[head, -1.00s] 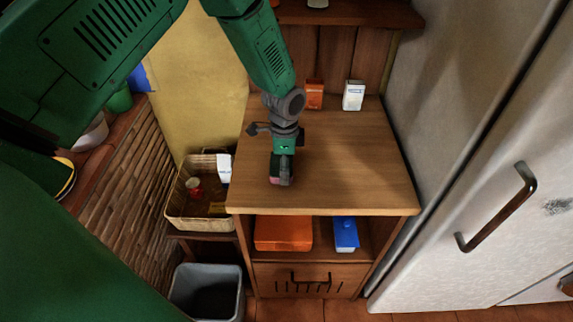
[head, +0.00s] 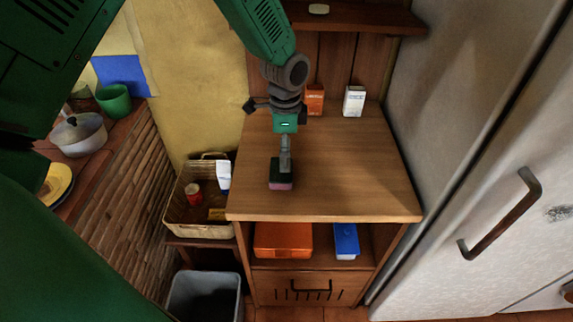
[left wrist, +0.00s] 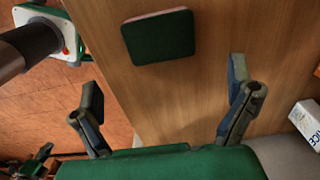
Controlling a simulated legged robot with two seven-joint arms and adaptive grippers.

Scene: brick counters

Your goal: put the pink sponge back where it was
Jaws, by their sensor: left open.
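The sponge (head: 281,184) has a dark green top and a pink lower layer. It lies flat on the wooden top of the cabinet (head: 345,190), near its front left. In the left wrist view the sponge (left wrist: 158,37) shows mostly its green face, beyond the fingertips and apart from them. My left gripper (head: 285,166) is above and behind the sponge in the head view. In the left wrist view its two fingers (left wrist: 165,80) are spread wide with nothing between them.
An orange box (head: 314,100) and a white box (head: 354,101) stand at the cabinet's back. A basket (head: 178,222) and a grey bin (head: 206,300) are on the left, a fridge (head: 480,130) on the right.

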